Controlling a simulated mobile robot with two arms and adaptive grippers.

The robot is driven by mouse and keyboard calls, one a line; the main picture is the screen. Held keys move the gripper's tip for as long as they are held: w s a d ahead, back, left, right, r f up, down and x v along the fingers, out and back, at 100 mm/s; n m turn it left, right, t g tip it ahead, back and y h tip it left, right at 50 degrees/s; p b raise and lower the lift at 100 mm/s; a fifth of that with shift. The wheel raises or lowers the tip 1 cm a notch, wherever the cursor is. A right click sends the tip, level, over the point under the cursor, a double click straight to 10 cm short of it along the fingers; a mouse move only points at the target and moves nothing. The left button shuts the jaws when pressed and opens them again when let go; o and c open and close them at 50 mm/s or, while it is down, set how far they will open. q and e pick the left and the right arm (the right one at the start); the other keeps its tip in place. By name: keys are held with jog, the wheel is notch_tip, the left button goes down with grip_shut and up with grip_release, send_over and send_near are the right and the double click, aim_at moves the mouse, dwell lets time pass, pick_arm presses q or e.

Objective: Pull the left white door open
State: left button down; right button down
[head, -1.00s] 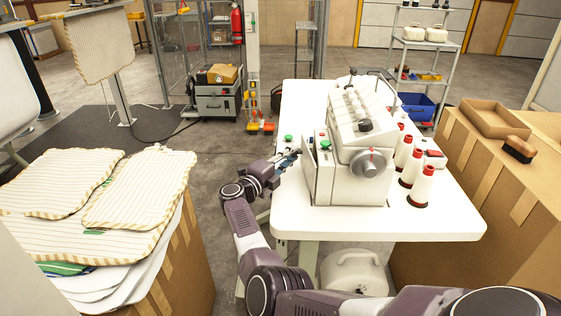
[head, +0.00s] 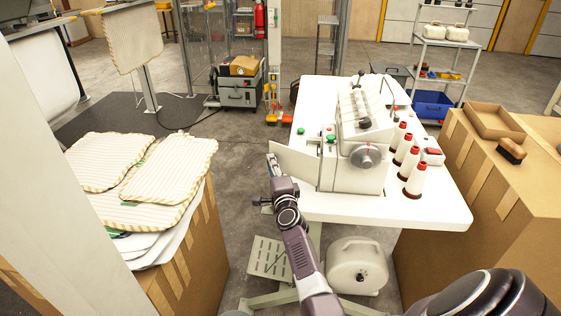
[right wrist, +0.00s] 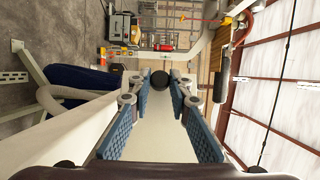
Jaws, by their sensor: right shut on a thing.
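The white sewing machine (head: 360,172) stands on the white table. Its left white door (head: 296,168) is swung out to the left as a flat panel, angled away from the machine body. My right gripper (head: 273,163) is at the door's outer left edge and is shut on it. In the right wrist view, the blue finger pads of my right gripper (right wrist: 160,110) stand on both sides of a pale panel. My left gripper is out of view.
The white table (head: 430,205) carries several thread cones (head: 414,180) right of the machine. Cardboard boxes (head: 490,195) stand at the right. Striped pillow covers (head: 170,168) lie stacked on a box at the left. Floor is open between that stack and the table.

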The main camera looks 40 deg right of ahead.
jog(key=s+a+n+t+y+b, duration=0.1)
jog(key=s+a+n+y+b, duration=0.4)
jog(key=y+b, duration=0.6)
jog(key=shift+s+a+n+b, duration=0.25)
jog(key=shift+s+n+b, duration=0.85)
jog(key=shift+s, duration=0.35)
jog(key=c, duration=1.8)
grip_release()
jog(key=v, duration=1.2)
